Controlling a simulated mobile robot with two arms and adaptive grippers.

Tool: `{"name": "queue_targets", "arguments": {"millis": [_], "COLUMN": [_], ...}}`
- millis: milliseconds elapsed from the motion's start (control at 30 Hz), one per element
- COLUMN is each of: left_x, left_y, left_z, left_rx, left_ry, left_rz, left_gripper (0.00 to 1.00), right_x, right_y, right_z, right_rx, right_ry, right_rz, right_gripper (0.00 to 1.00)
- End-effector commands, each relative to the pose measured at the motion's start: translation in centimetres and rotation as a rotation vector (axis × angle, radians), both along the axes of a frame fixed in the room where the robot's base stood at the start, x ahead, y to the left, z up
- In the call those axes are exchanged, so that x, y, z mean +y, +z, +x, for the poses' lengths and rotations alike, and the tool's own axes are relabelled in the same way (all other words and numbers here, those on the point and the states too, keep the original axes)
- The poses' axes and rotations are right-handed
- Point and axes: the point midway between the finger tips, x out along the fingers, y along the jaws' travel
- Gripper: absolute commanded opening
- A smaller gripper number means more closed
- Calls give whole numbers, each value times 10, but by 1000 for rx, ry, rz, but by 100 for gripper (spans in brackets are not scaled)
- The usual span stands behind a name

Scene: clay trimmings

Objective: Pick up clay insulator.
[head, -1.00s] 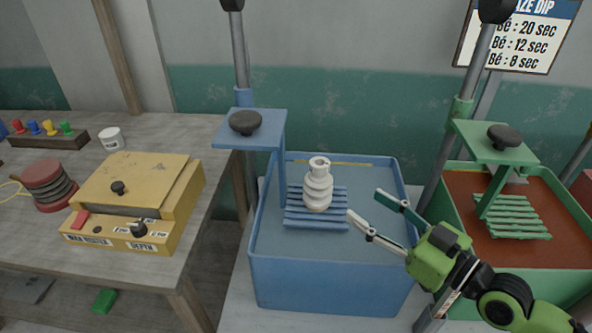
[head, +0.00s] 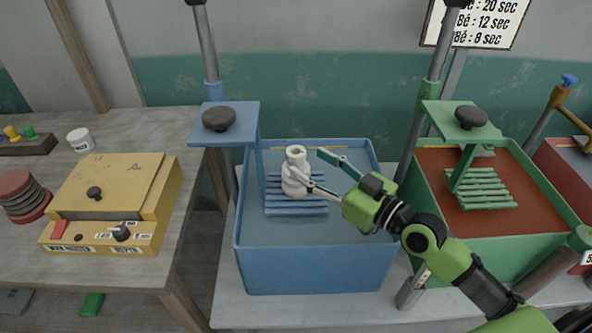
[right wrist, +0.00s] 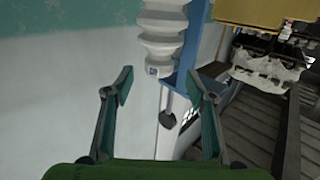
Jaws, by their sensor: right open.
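The clay insulator (head: 295,172) is white and ribbed and stands upright on the blue slatted rack in the blue tank. It also shows at the top of the right wrist view (right wrist: 163,38), beyond the fingertips and roughly between their lines. My right gripper (head: 318,172) is open, just right of the insulator in the head view. One finger overlaps the insulator's lower right edge there; I cannot tell whether it touches. In the right wrist view the open fingers (right wrist: 165,88) have nothing between them. My left gripper is not in view.
The blue tank's rim (head: 372,160) and the lift post with its blue plate (head: 240,108) border the insulator. A green tank (head: 545,190) with a slatted rack stands to the right. A yellow wax heater (head: 115,195) sits on the left table.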

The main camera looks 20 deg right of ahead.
Motion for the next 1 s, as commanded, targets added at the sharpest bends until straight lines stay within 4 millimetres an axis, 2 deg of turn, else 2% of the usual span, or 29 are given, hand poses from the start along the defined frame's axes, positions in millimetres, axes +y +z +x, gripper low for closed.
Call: {"name": "queue_targets", "arguments": {"millis": [233,400,533,833,867,1000], "left_x": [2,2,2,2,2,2], "left_y": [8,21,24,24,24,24], "left_z": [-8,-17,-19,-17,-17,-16], "left_rx": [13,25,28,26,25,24], "left_ry": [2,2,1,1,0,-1], "left_rz": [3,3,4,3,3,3], "left_gripper": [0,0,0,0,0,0], "right_x": [6,17,23,26,26,26], "right_y": [5,12,8,6,6,6], "right_z": [13,34,47,51,51,51], "right_rx": [-1,-3,0,0,0,0], "right_ry": [0,0,-1,1,1,0], "right_rz": [3,4,2,-1,-1,-1], "right_gripper": [51,51,51,51,48,12]}}
